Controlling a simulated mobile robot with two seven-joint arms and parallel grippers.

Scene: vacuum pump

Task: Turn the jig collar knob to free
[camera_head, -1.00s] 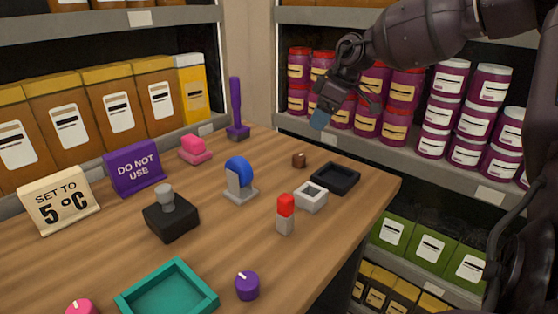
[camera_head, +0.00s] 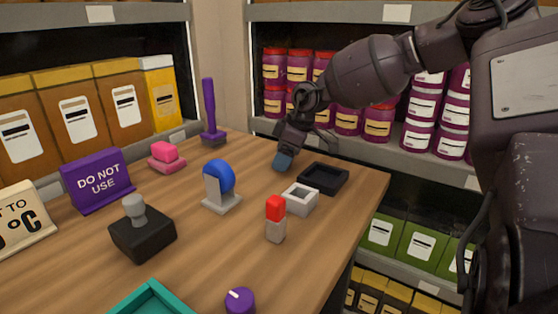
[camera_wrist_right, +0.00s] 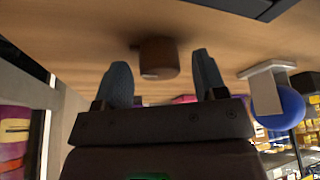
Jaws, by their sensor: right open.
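A small brown knob (camera_wrist_right: 158,57) shows in the right wrist view, standing from the wooden table between the two blue-grey fingers of my right gripper (camera_wrist_right: 162,78). The fingers are apart, with a gap on each side of the knob. In the head view my right gripper (camera_head: 283,160) points down at the far part of the table and hides the brown knob. A purple knob (camera_head: 240,301) with a white mark sits at the front edge. No label shows which knob is the jig collar knob. My left gripper is not in view.
Near my right gripper stand a black tray (camera_head: 345,179), a white square block (camera_head: 299,200) and a blue disc on a grey stand (camera_head: 220,178). Shelves (camera_head: 350,13) line the back.

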